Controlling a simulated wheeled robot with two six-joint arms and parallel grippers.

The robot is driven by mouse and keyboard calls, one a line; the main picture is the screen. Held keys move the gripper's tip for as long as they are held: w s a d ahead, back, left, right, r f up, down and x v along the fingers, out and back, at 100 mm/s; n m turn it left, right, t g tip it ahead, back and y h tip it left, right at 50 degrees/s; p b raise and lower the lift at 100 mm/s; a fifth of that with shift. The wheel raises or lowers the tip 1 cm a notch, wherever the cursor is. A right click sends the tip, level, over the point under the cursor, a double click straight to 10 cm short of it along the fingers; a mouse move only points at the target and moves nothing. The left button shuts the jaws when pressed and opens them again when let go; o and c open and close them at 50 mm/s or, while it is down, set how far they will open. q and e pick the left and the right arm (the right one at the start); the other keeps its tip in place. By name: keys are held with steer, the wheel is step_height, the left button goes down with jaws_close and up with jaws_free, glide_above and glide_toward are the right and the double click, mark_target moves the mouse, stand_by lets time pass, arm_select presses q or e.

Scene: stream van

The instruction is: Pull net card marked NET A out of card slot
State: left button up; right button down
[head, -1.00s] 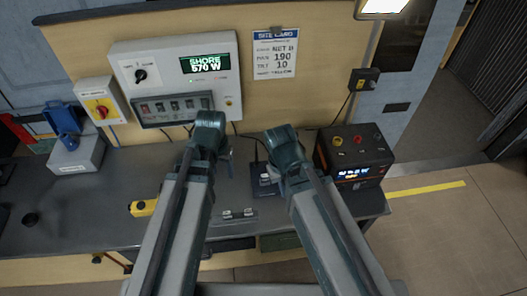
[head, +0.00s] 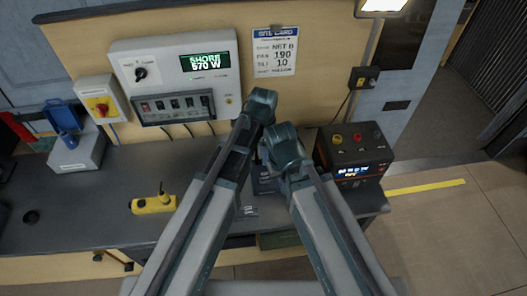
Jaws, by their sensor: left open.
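A dark blue box (head: 262,184) stands on the bench between my two arms, mostly hidden by them. It may hold the card slot, but I cannot make out a slot or any card marked NET A. A low strip with small pale labels (head: 249,211) lies in front of it, partly covered by my left arm. My left gripper (head: 262,152) is above and behind the box, its jaws open and largely hidden by my wrist. My right wrist is over the box's right side, and its jaws are hidden beneath it.
A grey panel (head: 150,60) displays SHORE 570 W. A black power box (head: 355,150) stands close right of my right wrist. A yellow device (head: 153,204) lies on the bench (head: 110,215), which has free room at left.

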mark_target(264, 174)
arm_select(q)
steer(key=shift+f, duration=0.15)
arm_select(e)
steer(key=shift+f, duration=0.1)
arm_select(q)
step_height(264, 174, down, 14)
steer(key=b, duration=1.4)
steer(key=shift+r, duration=0.2)
arm_select(e)
step_height(264, 174, down, 14)
steer(key=shift+r, duration=0.15)
steer(key=shift+r, duration=0.1)
arm_select(q)
jaws_close()
